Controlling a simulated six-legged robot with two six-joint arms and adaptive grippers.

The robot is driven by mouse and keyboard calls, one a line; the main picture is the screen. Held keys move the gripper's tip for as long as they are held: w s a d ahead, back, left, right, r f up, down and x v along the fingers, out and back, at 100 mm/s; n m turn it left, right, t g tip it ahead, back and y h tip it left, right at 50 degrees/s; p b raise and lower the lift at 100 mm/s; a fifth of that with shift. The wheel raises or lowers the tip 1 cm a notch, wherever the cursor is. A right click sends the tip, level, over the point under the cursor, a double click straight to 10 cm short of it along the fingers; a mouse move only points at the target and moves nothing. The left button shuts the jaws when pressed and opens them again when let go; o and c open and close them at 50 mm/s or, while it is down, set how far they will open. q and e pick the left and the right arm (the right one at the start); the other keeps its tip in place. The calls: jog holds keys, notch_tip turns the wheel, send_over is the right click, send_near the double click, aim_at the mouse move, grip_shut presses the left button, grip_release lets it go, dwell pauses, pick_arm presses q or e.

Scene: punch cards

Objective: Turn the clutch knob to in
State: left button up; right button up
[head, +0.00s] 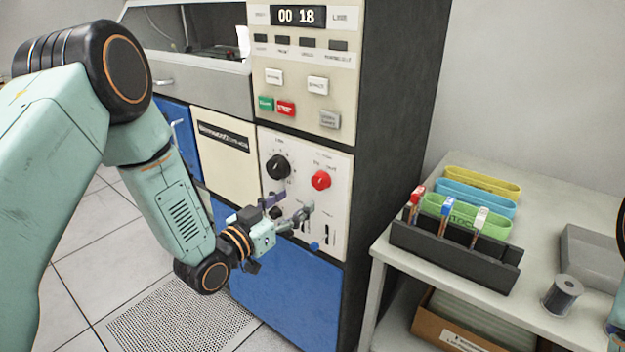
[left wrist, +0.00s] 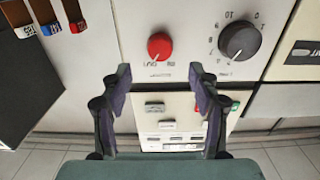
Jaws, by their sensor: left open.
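The red knob (head: 321,180) sits on the cream panel of the tall cabinet, right of a larger black dial (head: 277,167). In the left wrist view the red knob (left wrist: 160,46) has small labels beside it, too small to read surely. I take it as the clutch knob; its exact setting is unclear. My left gripper (head: 290,211) is open and empty, below and in front of the knobs in the head view. In the left wrist view its fingertips (left wrist: 160,74) are spread, with the red knob beyond the gap, apart from both fingers. My right gripper is not in view.
Slotted levers (head: 328,233) lie low on the panel, with coloured buttons (head: 286,108) above. Open floor lies at left.

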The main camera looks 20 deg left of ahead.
aim_at(317, 184)
pick_arm(q)
jog(key=b+x, duration=0.1)
jog(key=x, duration=0.5)
jog(key=shift+w+d, duration=0.2)
jog(key=shift+d, duration=0.05)
jog(key=shift+w+d+r, duration=0.1)
jog(key=shift+w+d, duration=0.05)
jog(key=shift+w, duration=0.55)
jog(key=shift+s, duration=0.1)
jog(key=shift+c, duration=1.1)
jog(key=c, duration=0.9)
